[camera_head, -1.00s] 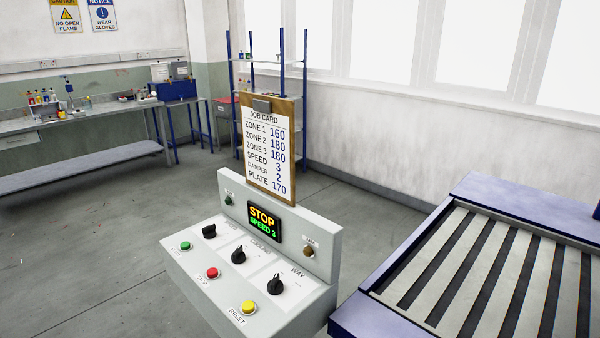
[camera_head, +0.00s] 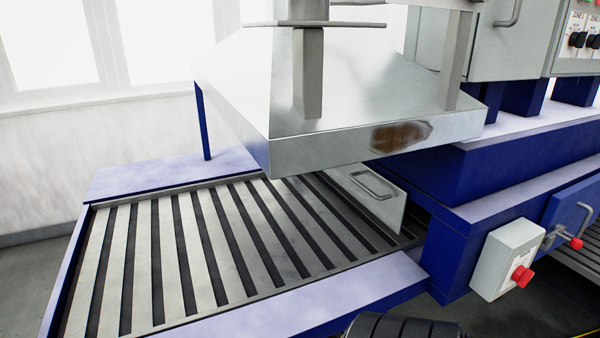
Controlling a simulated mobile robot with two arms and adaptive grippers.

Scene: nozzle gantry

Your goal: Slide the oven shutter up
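The oven shutter appears to be the grey metal panel (camera_head: 385,205) with a bar handle (camera_head: 374,185) at the right end of the slatted conveyor (camera_head: 215,235), below the metal hood (camera_head: 350,115). It stands upright, with its lower edge close to the slats. Neither of my grippers is clearly in view.
A blue frame (camera_head: 450,255) borders the conveyor's right end. A dark ribbed rounded object (camera_head: 400,328), unclear, is at the bottom edge.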

